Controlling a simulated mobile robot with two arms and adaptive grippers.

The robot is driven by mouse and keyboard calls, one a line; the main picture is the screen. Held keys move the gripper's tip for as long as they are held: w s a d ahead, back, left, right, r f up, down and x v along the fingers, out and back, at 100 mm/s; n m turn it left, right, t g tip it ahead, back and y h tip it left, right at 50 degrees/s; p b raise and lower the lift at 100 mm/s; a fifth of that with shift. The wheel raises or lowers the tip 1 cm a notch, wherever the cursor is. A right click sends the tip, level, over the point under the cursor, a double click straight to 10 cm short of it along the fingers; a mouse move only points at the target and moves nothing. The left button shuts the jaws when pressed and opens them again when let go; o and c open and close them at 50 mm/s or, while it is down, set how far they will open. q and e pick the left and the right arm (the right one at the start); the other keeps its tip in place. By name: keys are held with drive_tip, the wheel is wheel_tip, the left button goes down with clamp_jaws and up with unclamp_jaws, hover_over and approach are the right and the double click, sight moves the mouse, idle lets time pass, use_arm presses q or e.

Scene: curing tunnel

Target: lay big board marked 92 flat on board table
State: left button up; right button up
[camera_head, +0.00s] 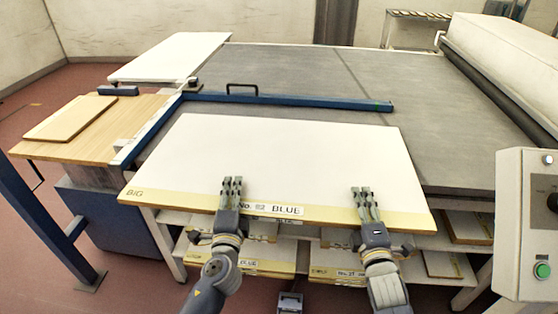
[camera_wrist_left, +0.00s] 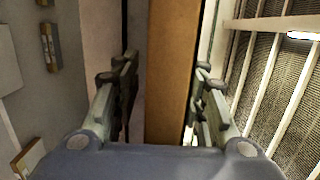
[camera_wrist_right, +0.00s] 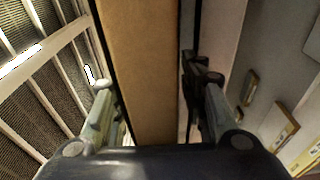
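The big board marked 92 (camera_head: 285,160) is a wide pale panel with a yellow front strip reading "BIG" and "BLUE"; its number is small and blurred. It lies about level over the front of the grey bed. My left gripper (camera_head: 232,180) and right gripper (camera_head: 361,190) grasp its front edge, left of middle and towards the right. In the left wrist view (camera_wrist_left: 165,80) and right wrist view (camera_wrist_right: 150,80) the brown board edge runs between the fingers, close to both. The board hides whatever is directly beneath it. No table is labelled as the board table.
A wooden table (camera_head: 130,140) at the left carries a smaller board (camera_head: 70,118). A blue bar (camera_head: 290,101) crosses the grey bed (camera_head: 300,70) behind the big board. Labelled boards (camera_head: 270,268) fill shelves below. A control box (camera_head: 525,220) stands close at the right.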

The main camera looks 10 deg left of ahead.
use_arm(q)
drive_tip(key=shift+w, duration=0.2)
use_arm(e)
drive_tip(key=shift+w, duration=0.2)
use_arm(q)
clamp_jaws()
use_arm(e)
clamp_jaws()
use_arm(q)
drive_tip(key=shift+w+r, duration=0.1)
drive_tip(key=shift+r, duration=0.25)
use_arm(e)
drive_tip(key=shift+w+r, duration=0.1)
drive_tip(key=shift+r, duration=0.3)
